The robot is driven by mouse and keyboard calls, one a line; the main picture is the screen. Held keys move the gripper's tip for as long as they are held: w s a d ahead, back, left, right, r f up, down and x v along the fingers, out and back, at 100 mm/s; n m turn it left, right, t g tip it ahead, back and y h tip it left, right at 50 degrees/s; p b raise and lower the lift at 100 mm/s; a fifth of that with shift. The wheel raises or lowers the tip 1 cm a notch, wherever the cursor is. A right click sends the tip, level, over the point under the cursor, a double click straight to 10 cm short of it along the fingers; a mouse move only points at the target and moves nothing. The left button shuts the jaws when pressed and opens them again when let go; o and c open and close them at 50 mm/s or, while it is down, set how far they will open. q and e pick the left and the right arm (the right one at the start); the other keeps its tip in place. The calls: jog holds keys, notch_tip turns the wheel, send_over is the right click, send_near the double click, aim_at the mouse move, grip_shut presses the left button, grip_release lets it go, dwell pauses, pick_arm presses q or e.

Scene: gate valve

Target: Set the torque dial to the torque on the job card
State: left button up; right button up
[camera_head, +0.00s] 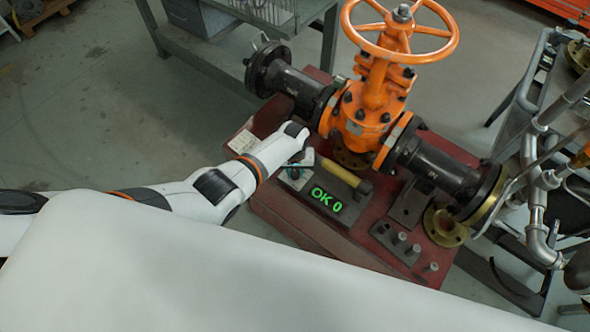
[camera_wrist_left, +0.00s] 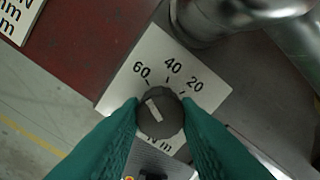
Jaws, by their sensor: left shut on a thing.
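The torque dial (camera_wrist_left: 161,113) is a dark round knob on a white plate (camera_wrist_left: 140,68) marked 60, 40 and 20. Its white line lies up and left of the knob's middle, towards the 60 side. My left gripper (camera_wrist_left: 160,116) has its green fingers shut on the knob, one on each side. In the head view, my left gripper (camera_head: 296,172) is at the tool block, and the dial is not clear there. The white job card (camera_head: 243,141) lies left of it; only its corner (camera_wrist_left: 16,17) shows in the wrist view, its torque unreadable. My right gripper is not in view.
A green display (camera_head: 327,199) reads "OK 0" beside a yellow-handled tool (camera_head: 346,173). The orange gate valve (camera_head: 374,100) with its handwheel stands behind on the red base (camera_head: 290,217). Grey pegs (camera_head: 400,238) stand at right. A metal pipe-like part (camera_wrist_left: 215,18) lies close beyond the dial plate.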

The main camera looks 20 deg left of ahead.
aim_at(294, 172)
pick_arm(q)
jog(key=o, duration=1)
jog(key=shift+c, duration=0.2)
jog(key=shift+r+p, duration=0.3)
jog(key=shift+r, duration=0.25)
notch_tip(294, 172, up, 11)
jog(key=p, duration=0.1)
jog(key=shift+p, duration=0.35)
jog(key=shift+a, duration=0.1)
